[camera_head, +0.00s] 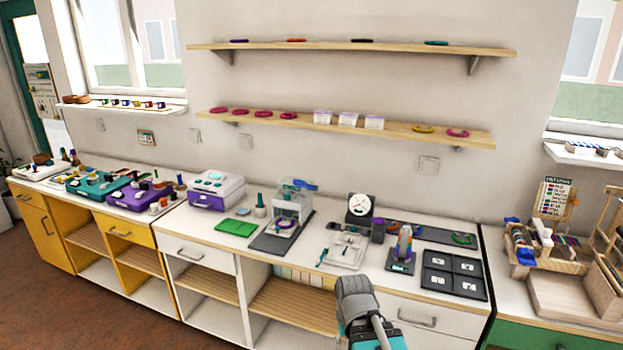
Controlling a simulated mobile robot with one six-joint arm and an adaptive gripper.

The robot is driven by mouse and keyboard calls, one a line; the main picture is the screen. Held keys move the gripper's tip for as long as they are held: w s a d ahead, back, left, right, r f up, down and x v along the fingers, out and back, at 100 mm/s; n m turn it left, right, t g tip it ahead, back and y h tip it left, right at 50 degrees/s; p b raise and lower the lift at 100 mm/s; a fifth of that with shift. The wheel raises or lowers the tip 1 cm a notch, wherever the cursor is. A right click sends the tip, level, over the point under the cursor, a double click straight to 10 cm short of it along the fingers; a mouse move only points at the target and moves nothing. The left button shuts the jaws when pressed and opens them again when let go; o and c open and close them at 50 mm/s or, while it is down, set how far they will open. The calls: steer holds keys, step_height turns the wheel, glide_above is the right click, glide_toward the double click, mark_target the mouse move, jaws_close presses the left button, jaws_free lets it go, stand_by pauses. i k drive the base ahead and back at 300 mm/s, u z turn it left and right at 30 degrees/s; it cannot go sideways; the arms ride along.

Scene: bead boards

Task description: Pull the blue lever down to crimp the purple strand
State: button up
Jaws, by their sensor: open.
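A clear crimping press (287,205) stands on a dark base plate (262,243) on the middle counter. A blue lever (304,185) sticks out at its top right and appears raised. A purple ring-shaped strand (286,222) lies low inside the press; its ends are too small to make out. At the bottom centre, a grey and teal part of my own arm shows in front of the counter, to the right of and nearer than the press. My gripper's fingers do not show, and nothing of mine touches the lever.
A green mat (236,228) and a purple-and-white machine (216,190) stand left of the press. To its right are a clear stand (344,250), a dial scale (361,207) and a dark tray (454,275). Two shelves hang above (350,47) (400,132).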

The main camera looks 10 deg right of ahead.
mark_target(302, 184)
steer(key=i, duration=0.75)
steer(key=z, duration=2.9)
steer(key=k, duration=0.25)
steer(key=u, duration=0.1)
